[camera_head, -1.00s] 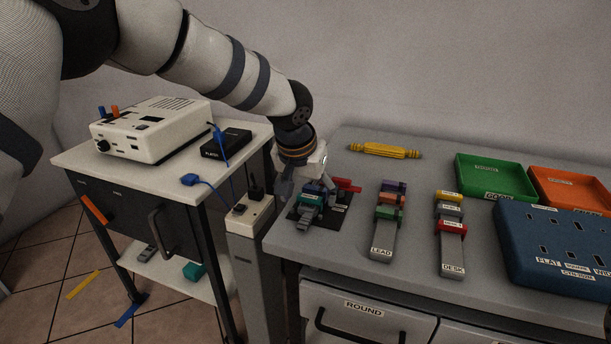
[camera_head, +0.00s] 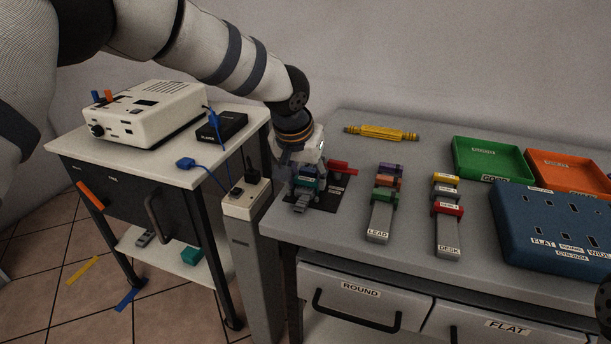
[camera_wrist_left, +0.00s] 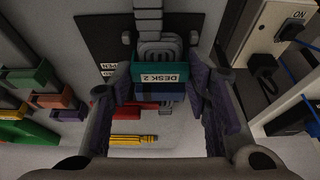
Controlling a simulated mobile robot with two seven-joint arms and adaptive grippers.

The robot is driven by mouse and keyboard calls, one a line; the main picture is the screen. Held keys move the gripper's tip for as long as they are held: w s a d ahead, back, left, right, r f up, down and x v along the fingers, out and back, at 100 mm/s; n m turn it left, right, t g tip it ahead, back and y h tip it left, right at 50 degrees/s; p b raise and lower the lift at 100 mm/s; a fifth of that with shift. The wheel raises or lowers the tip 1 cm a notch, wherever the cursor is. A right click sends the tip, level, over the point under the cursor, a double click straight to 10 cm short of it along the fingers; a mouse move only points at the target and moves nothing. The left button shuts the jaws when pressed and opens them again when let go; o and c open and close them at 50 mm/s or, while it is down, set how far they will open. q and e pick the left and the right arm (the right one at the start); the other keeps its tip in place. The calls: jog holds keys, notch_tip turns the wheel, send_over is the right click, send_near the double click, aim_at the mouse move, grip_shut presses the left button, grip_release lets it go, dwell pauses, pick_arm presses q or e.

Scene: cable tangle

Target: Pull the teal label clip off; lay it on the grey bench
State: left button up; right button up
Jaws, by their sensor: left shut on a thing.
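The teal label clip (camera_head: 307,184), marked DESK 2 in the left wrist view (camera_wrist_left: 190,77), sits on the grey cable piece on a black mat (camera_head: 325,206) at the bench's left end. My left gripper (camera_wrist_left: 160,88) is shut on the teal clip, with a finger pad on each side of it. In the head view my left gripper (camera_head: 303,172) comes down over it and partly hides it. A blue part (camera_wrist_left: 160,91) lies just behind the clip, also between the fingers. The grey bench (camera_head: 330,237) has bare top in front of the mat.
A red piece (camera_head: 342,167) lies by the mat. Grey strips marked LEAD (camera_head: 377,222) and DESK (camera_head: 448,237) carry coloured clips. A power strip (camera_head: 246,200) stands left of the bench.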

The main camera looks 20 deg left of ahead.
aim_at(306, 180)
pick_arm(q)
jog(key=shift+r, duration=0.35)
pick_arm(e)
jog(key=shift+w+r, duration=0.1)
jog(key=shift+w, duration=0.05)
pick_arm(q)
jog(key=shift+r+p, duration=0.7)
jog(key=shift+r, duration=1.5)
pick_arm(e)
jog(key=shift+w+r+t, duration=0.4)
jog(key=shift+w+r, duration=0.3)
jog(key=shift+r, duration=0.05)
